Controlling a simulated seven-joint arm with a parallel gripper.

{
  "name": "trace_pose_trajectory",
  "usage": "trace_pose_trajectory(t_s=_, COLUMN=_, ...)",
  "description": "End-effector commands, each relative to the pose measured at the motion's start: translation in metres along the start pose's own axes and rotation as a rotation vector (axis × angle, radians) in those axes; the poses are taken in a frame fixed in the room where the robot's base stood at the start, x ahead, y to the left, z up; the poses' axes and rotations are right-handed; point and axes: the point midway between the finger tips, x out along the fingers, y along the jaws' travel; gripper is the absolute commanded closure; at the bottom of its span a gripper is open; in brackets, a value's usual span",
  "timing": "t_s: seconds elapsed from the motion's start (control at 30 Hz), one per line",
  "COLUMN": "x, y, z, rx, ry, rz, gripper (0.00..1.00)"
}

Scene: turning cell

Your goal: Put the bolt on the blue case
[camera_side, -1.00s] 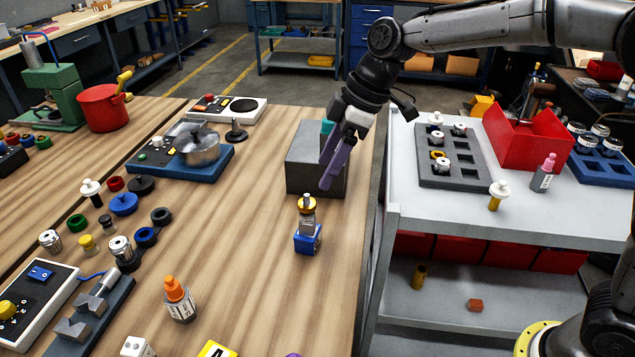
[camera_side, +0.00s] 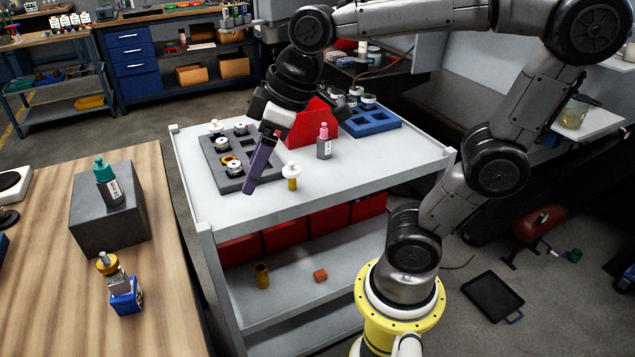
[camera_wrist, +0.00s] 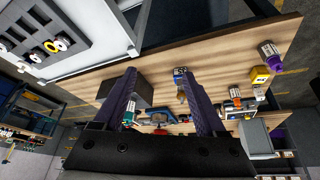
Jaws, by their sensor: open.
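My gripper (camera_side: 250,187) has purple fingers, spread and empty, over the left part of the white trolley. Both fingers (camera_wrist: 160,74) show apart in the wrist view. A brass piece with a white round head (camera_side: 292,177), possibly the bolt, stands on the trolley just right of the fingers. A small blue case (camera_side: 128,301) sits on the wooden table; it also shows in the wrist view (camera_wrist: 180,72). A grey piece with a gold top (camera_side: 108,264) stands on or directly behind this case. I cannot tell for certain which piece is the bolt.
A grey slotted tray (camera_side: 215,162) with several round parts lies behind my fingers. A red bin (camera_side: 313,125), a pink-capped bottle (camera_side: 324,146) and a blue slotted tray (camera_side: 371,122) stand farther right. A grey block (camera_side: 88,226) bears a teal-capped bottle (camera_side: 108,184). A gap separates table and trolley.

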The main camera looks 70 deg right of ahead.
Motion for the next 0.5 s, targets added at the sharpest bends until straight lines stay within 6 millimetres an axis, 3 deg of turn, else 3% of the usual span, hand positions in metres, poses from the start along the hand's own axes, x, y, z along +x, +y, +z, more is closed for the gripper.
trace_pose_trajectory(t_s=0.03, x=-0.005, y=0.002, z=0.024, rx=0.058, ry=0.014, rz=0.028, gripper=0.27)
trace_pose_trajectory(t_s=0.1, x=-0.006, y=0.004, z=0.051, rx=0.134, ry=0.027, rz=0.061, gripper=0.27)
trace_pose_trajectory(t_s=0.2, x=-0.005, y=0.006, z=0.081, rx=0.219, ry=0.044, rz=0.095, gripper=0.27)
trace_pose_trajectory(t_s=0.33, x=-0.003, y=0.006, z=0.102, rx=0.280, ry=0.056, rz=0.119, gripper=0.27)
trace_pose_trajectory(t_s=0.5, x=-0.002, y=0.007, z=0.107, rx=0.298, ry=0.058, rz=0.125, gripper=0.27)
